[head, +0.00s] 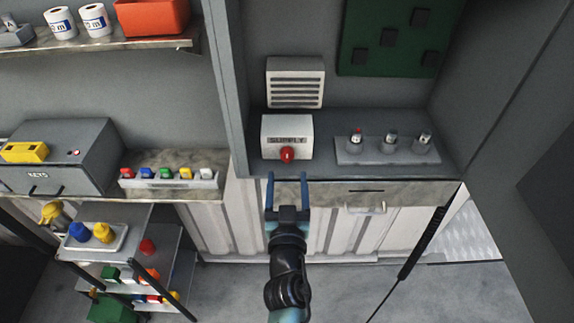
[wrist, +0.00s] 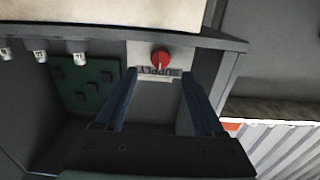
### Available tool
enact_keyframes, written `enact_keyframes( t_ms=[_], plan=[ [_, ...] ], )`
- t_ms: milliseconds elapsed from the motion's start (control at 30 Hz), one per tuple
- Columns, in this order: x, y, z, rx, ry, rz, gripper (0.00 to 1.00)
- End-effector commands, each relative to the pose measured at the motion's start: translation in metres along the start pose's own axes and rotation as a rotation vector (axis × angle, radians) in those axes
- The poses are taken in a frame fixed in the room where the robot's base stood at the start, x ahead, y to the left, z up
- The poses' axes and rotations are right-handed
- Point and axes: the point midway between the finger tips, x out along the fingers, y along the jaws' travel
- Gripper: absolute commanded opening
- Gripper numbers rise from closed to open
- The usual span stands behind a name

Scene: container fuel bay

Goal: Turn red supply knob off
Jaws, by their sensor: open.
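The red supply knob (head: 287,154) is on the front of a white box (head: 272,128) labelled SUPPLY, standing on the grey counter. In the wrist view the red knob (wrist: 161,58) shows beyond and between the fingers, with the label upside down beside it. My gripper (head: 288,176) is open and empty, in front of the counter edge and just below the knob in the head view. The fingers (wrist: 160,75) appear apart from the knob, with nothing between them. The knob's exact turn angle is too small to tell.
A grey cabinet post (head: 228,90) and a shelf of coloured blocks (head: 150,183) lie left.

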Motion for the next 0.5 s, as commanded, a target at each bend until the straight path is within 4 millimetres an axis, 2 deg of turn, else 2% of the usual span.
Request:
enact_keyframes(
  t_ms=[33, 200, 500],
  plan=[
    [0.01, -0.001, 0.004, -0.004, 0.005, -0.002, 0.71],
    [0.036, -0.001, 0.003, -0.004, 0.003, -0.003, 0.71],
    [0.061, -0.001, 0.0, -0.002, 0.001, 0.0, 0.71]
  ],
)
